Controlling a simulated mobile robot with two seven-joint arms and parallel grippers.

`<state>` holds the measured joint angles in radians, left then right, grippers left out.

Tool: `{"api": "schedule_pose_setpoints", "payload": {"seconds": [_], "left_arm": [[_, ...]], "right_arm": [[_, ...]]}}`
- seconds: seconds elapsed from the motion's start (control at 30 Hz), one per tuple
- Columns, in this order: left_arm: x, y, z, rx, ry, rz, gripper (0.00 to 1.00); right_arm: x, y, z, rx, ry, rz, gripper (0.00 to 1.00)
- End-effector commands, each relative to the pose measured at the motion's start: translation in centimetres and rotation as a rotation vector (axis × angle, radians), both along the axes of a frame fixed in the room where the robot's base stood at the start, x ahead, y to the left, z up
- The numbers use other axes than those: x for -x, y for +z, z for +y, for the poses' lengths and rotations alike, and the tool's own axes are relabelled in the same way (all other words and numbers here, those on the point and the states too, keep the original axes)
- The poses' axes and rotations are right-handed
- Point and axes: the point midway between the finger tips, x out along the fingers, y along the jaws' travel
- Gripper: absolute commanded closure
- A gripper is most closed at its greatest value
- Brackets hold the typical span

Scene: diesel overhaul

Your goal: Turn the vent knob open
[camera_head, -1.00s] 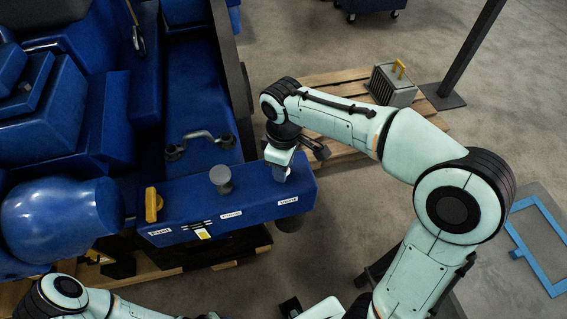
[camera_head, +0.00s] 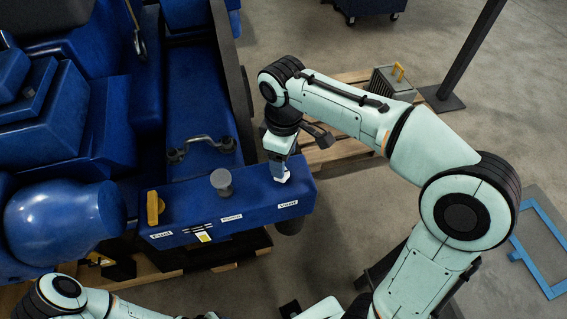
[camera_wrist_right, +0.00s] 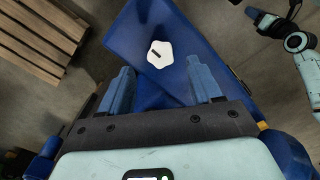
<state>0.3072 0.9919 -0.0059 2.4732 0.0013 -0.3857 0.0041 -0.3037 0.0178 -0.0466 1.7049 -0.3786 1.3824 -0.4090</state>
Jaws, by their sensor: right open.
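The white vent knob (camera_wrist_right: 160,53) sits on top of the blue panel box (camera_wrist_right: 130,35). A dark slot-like mark shows on it in the right wrist view. In the head view the knob (camera_head: 282,177) shows just under my right gripper, behind the "Vent" label (camera_head: 287,204). My right gripper (camera_wrist_right: 161,72) is open and empty, its two blue fingers apart. The knob lies ahead of the gap between them, apart from both fingers. My left arm enters the head view at lower left. Its hand shows only small and dark in the wrist view (camera_wrist_right: 264,21).
On the same box stand a yellow handle (camera_head: 153,206) at the left and a grey round knob (camera_head: 222,181) in the middle. The blue engine (camera_head: 60,110) fills the left. A wooden pallet (camera_head: 335,155) and a grey box with yellow handle (camera_head: 393,83) lie beyond my right arm.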

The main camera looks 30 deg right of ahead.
Motion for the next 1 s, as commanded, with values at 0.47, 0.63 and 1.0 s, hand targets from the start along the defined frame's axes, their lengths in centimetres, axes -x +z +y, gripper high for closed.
{"api": "schedule_pose_setpoints", "payload": {"seconds": [0.47,0.63,1.0], "left_arm": [[-1.6,2.2,0.0,0.000,0.000,-0.019,0.57],[-1.6,2.2,0.0,0.000,0.000,-0.018,0.57],[-1.6,2.2,0.0,0.000,0.000,-0.018,0.57]], "right_arm": [[0.0,7.8,0.1,-0.001,0.001,-0.002,0.36],[0.0,8.0,0.0,-0.001,0.001,0.001,0.36],[0.0,7.9,0.0,0.000,0.001,0.000,0.36]]}}
